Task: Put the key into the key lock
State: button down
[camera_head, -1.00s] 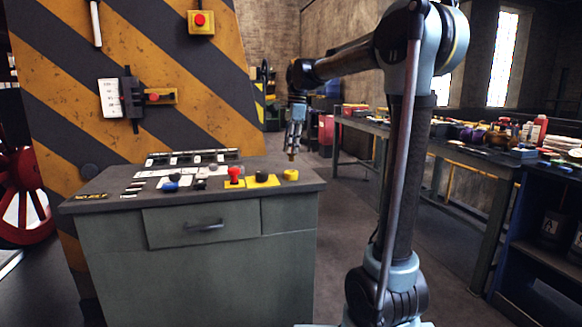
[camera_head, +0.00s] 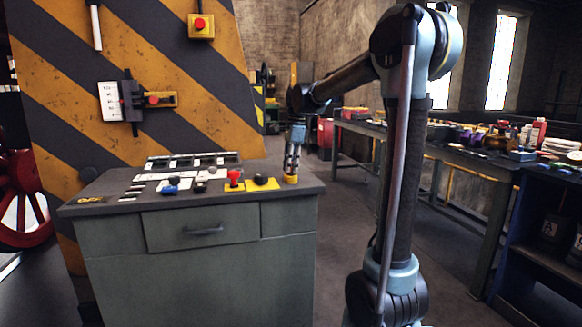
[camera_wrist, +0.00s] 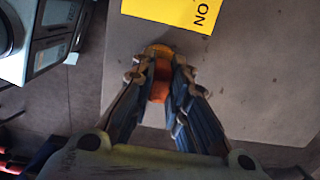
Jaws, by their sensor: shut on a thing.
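My gripper (camera_head: 291,173) is lowered at the right end of the grey cabinet's top. It is shut on a yellow-orange piece (camera_head: 291,179), which I take to be the key. In the wrist view the piece (camera_wrist: 160,80) sits between the two fingertips (camera_wrist: 160,72), its rounded end showing just beyond them. It appears to be at the cabinet top; I cannot tell whether it is lifted. I cannot tell for sure which fitting is the key lock. A yellow plate with a black knob (camera_head: 261,181) is just left of my gripper.
The cabinet top (camera_head: 220,198) also holds a red knob (camera_head: 234,176), a blue knob (camera_head: 169,189) and a row of switches (camera_head: 193,160). A striped wall behind carries a dark lever box (camera_head: 131,100) and a red button (camera_head: 199,24). A cluttered workbench (camera_head: 440,140) stands at right.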

jog(key=shift+f, duration=0.1)
jog(key=c, duration=1.6)
grip_release()
jog(key=shift+o, duration=0.2)
notch_tip(320, 180, up, 12)
jog(key=d+r, duration=0.1)
jog(key=d, duration=0.1)
jog(key=s+d+f+n+t, duration=0.1)
jog(key=s+d+f+n, duration=0.6)
jog(key=s+d+f, duration=0.65)
jog(key=s+d+f+n, duration=0.3)
jog(key=s+f+n, duration=0.1)
jog(key=s+f, duration=0.5)
jog(key=s+d+f+n+t+h, duration=0.1)
jog(key=s+d+f+n, duration=0.2)
jog(key=s+f, duration=0.6)
jog(key=shift+s+f+n+t, duration=0.15)
jog(key=shift+f+n+t, duration=0.25)
jog(key=shift+f, duration=0.5)
